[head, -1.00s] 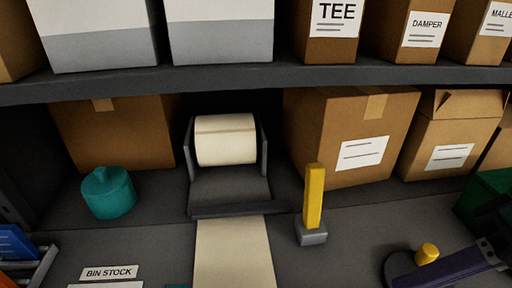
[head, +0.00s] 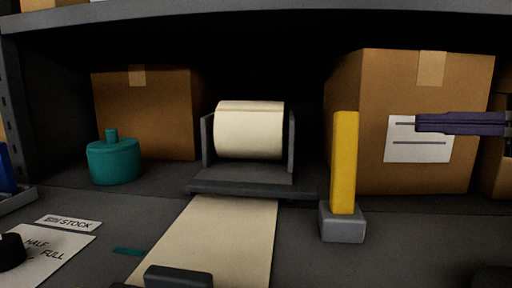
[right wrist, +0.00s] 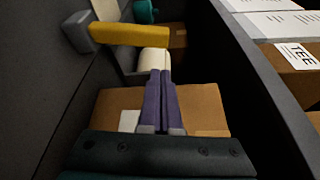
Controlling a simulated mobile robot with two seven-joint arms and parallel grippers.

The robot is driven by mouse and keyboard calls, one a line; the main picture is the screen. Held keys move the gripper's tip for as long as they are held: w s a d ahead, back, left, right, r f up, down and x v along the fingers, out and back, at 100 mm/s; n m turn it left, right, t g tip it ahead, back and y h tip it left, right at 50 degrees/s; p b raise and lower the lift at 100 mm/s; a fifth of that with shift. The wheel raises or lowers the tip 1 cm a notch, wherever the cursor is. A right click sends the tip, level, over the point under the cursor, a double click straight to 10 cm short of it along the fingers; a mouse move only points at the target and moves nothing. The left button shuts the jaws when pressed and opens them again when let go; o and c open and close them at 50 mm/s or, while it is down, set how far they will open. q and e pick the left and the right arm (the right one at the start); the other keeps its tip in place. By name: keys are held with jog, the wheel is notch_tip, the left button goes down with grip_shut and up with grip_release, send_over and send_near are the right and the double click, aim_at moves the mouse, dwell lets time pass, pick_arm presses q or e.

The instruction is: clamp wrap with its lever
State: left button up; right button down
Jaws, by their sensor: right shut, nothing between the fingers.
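The cream wrap roll (head: 250,130) sits in a dark holder (head: 292,145) on the bench, with its sheet (head: 215,235) drawn out toward me. The yellow lever (head: 344,160) stands upright on a grey base (head: 342,224) to the right of the sheet. My left gripper is not seen.
A cardboard box (head: 465,150) stands behind the lever and another box (head: 150,110) at the left. A teal canister (head: 114,160) stands left of the roll. A shelf (head: 290,10) spans overhead. A dark bar (head: 178,278) shows at the sheet's near end.

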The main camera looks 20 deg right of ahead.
aim_at(344, 168)
jog(key=shift+w+r, duration=0.1)
jog(key=shift+a, duration=0.1)
jog(key=p+x, duration=0.1)
jog(key=x, duration=0.9)
dwell(0.5)
